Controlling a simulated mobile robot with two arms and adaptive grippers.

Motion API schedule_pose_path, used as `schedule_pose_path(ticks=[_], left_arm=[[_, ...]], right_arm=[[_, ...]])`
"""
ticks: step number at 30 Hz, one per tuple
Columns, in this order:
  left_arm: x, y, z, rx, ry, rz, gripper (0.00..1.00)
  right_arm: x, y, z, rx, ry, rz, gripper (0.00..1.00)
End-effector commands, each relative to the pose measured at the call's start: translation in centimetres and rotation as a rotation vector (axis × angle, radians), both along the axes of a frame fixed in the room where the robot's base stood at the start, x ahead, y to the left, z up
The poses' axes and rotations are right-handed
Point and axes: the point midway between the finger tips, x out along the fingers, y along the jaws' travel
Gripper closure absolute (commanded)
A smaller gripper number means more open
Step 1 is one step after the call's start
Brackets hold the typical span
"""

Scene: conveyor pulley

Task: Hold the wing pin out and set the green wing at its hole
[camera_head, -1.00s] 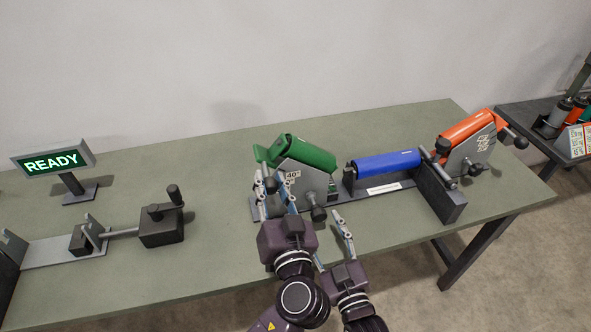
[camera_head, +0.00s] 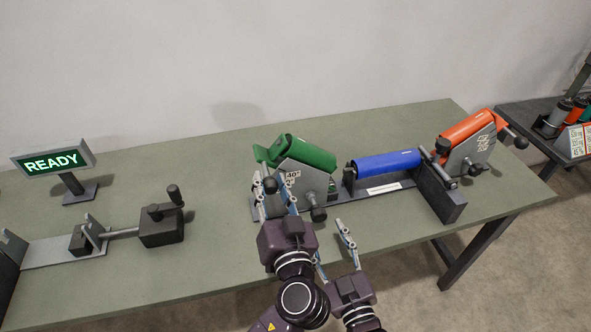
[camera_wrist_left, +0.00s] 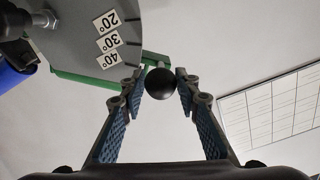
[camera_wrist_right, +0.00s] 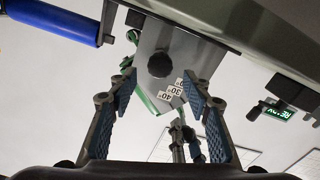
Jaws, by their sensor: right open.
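The green wing (camera_head: 309,151) sits tilted on a grey angled plate (camera_head: 296,183) with 20°, 30° and 40° labels, which show in the left wrist view. My left gripper (camera_head: 272,188) is at the plate's left side, its fingers closed around a black ball knob (camera_wrist_left: 160,84) by the wing's green edge (camera_wrist_left: 88,80). A dark pin knob (camera_head: 318,214) projects from the plate's front. It also shows in the right wrist view (camera_wrist_right: 160,65), ahead of and between the fingertips. My right gripper (camera_head: 332,245) is open and empty, short of that knob.
A blue roller (camera_head: 388,161) and an orange wing (camera_head: 467,128) stand to the right on the same frame. A crank box (camera_head: 162,226) and a READY sign (camera_head: 53,162) are at the left. The table's front edge runs below my grippers.

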Motion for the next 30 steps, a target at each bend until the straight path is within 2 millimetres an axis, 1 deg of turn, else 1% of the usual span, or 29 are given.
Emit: schedule_pose_path(ticks=[1,3,13,30], left_arm=[[0.0,0.0,0.0,0.0,-0.001,0.0,0.62],[0.0,0.0,0.1,0.001,-0.002,-0.001,0.56],[-0.3,-0.1,0.2,0.0,-0.004,-0.001,0.56],[-4.6,-1.5,0.2,-0.002,-0.004,-0.001,0.56]], right_arm=[[0.0,0.0,0.0,0.0,0.0,0.0,0.55],[0.0,0.0,0.0,0.0,0.0,0.0,0.55],[0.0,0.0,0.0,0.0,0.0,0.0,0.55],[0.0,0.0,0.0,0.0,0.0,0.0,0.55]])
